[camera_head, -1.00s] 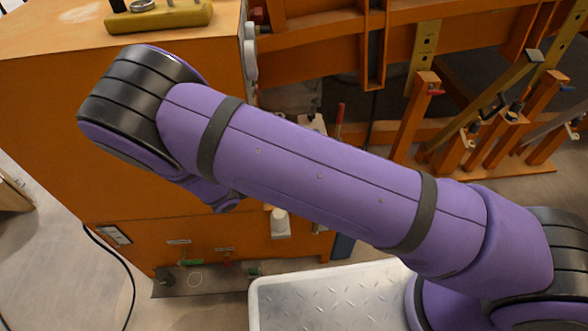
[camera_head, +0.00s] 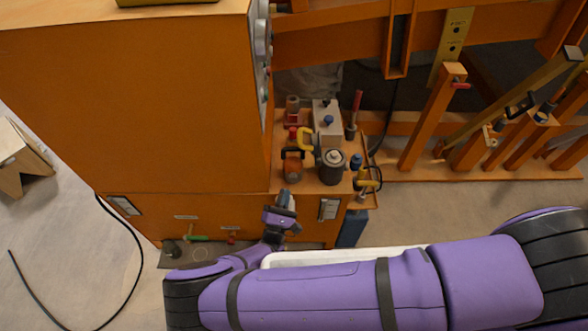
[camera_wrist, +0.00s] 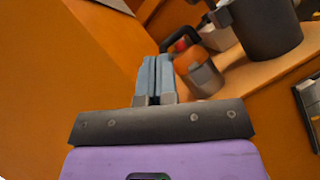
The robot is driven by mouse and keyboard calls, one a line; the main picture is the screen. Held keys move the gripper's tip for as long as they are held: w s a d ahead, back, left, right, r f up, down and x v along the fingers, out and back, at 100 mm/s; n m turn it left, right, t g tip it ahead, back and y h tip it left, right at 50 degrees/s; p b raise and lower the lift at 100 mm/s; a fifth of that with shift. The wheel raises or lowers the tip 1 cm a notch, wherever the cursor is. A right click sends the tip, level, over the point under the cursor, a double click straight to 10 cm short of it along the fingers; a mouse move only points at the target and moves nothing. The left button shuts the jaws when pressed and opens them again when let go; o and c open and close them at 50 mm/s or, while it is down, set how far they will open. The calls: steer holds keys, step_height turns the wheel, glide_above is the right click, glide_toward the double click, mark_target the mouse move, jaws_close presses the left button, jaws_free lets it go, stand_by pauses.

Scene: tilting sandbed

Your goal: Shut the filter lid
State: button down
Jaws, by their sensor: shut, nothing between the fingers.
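A dark grey canister (camera_head: 331,174) with a lighter round top stands on the orange shelf and looks like the filter. It also shows in the wrist view (camera_wrist: 268,30), cut off by the top edge, with a bracket on its left side. Whether its lid is open or shut, I cannot tell. My gripper (camera_head: 287,197) is low at the shelf's front edge, left of and in front of the canister. In the wrist view my gripper's blue-grey fingers (camera_wrist: 155,65) are together and empty, apart from the canister.
An orange-and-grey cylinder (camera_head: 292,168) with a black handle stands left of the canister. Behind are a yellow hook-shaped part (camera_head: 305,139) and a pale box with a blue knob (camera_head: 328,119). The tall orange cabinet (camera_head: 150,100) rises at left. A black-and-yellow part (camera_head: 367,180) sits right.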

mark_target(308, 146)
steer(key=s+d+r+x, duration=0.1)
steer(key=r+x, duration=0.1)
steer(key=x, duration=1)
steer(key=shift+r, duration=0.25)
steer(key=shift+s+d, duration=0.1)
